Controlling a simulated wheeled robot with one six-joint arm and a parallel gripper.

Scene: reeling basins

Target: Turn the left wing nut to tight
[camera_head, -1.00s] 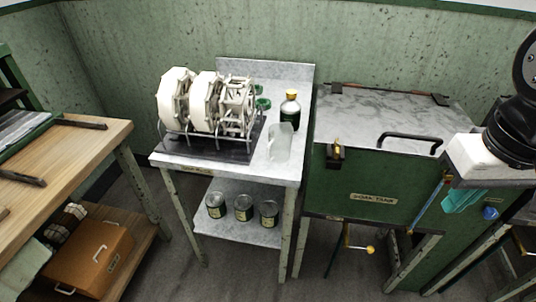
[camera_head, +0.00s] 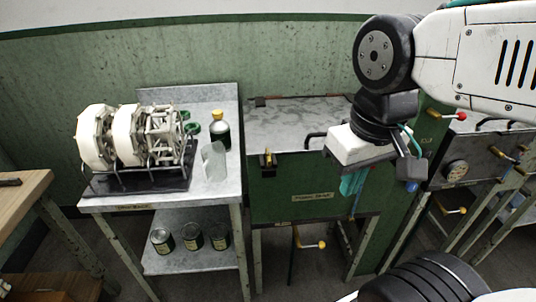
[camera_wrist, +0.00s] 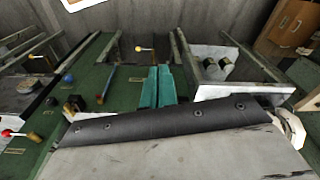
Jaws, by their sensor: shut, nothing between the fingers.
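A small brass fitting on a black block (camera_head: 267,160), which looks like the left wing nut, sits at the upper left of the green basin's front (camera_head: 305,192). It is too small to tell how far it is turned. My gripper (camera_head: 351,190) hangs to its right, apart from it, in front of the basin's right side. Its teal fingers point down and are shut and empty. In the wrist view, my gripper (camera_wrist: 159,72) is shut above the green front, and I cannot make out the left wing nut there.
A metal table (camera_head: 216,185) with a white reel machine (camera_head: 128,140) and a bottle (camera_head: 220,131) stands left of the basin. A yellow-knobbed lever (camera_head: 320,245) sticks out below the basin. Another basin with a dial (camera_head: 455,172) and red-knobbed lever (camera_head: 461,116) stands right.

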